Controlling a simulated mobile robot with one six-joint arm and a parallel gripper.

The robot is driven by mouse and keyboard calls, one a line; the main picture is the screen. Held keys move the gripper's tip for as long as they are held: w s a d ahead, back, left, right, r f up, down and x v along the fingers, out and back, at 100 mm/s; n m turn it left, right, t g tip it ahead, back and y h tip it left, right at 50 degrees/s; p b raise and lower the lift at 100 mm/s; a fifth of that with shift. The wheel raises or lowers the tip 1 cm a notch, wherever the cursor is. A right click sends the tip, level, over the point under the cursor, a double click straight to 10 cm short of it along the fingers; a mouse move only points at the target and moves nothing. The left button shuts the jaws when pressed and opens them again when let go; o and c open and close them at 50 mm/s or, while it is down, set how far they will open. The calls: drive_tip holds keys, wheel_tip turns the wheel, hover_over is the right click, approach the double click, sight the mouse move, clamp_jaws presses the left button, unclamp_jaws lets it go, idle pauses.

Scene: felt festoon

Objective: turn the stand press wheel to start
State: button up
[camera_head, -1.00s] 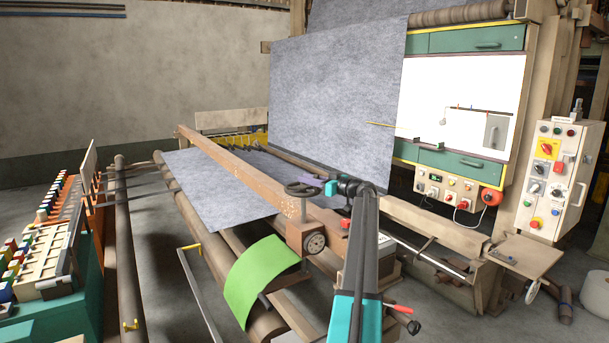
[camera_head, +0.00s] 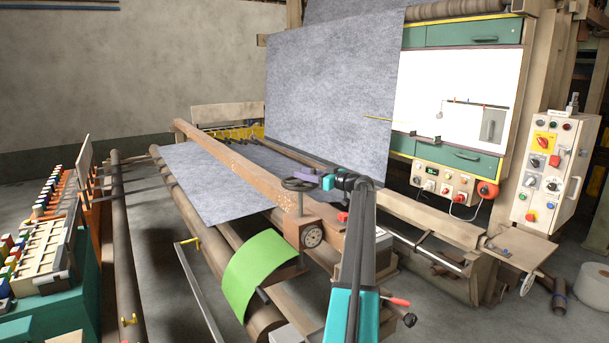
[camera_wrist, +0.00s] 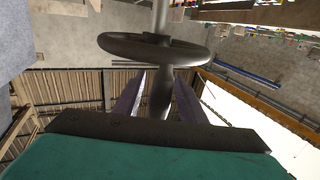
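The stand press wheel (camera_head: 299,185) is a dark handwheel on an upright spindle above a brown block with a round dial (camera_head: 312,237). In the wrist view the wheel (camera_wrist: 152,48) fills the top middle, and its upright handle (camera_wrist: 161,92) reaches down between my fingers. My gripper (camera_wrist: 159,77) is open, one finger on each side of the handle, with visible gaps beside it. In the head view my gripper (camera_head: 316,180) is at the right edge of the wheel, and its fingertips are hard to make out.
A brown beam (camera_head: 240,164) runs back left from the block. A bright green sheet (camera_head: 257,272) hangs over a roller in front. Grey felt (camera_head: 330,95) hangs behind. A control box (camera_head: 545,175) with buttons stands at the right.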

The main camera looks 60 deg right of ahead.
drive_tip(key=shift+s, duration=0.1)
drive_tip(key=s+b, duration=0.6)
drive_tip(key=s, duration=0.7)
drive_tip(key=shift+s+d, duration=0.2)
drive_tip(key=shift+s, duration=0.1)
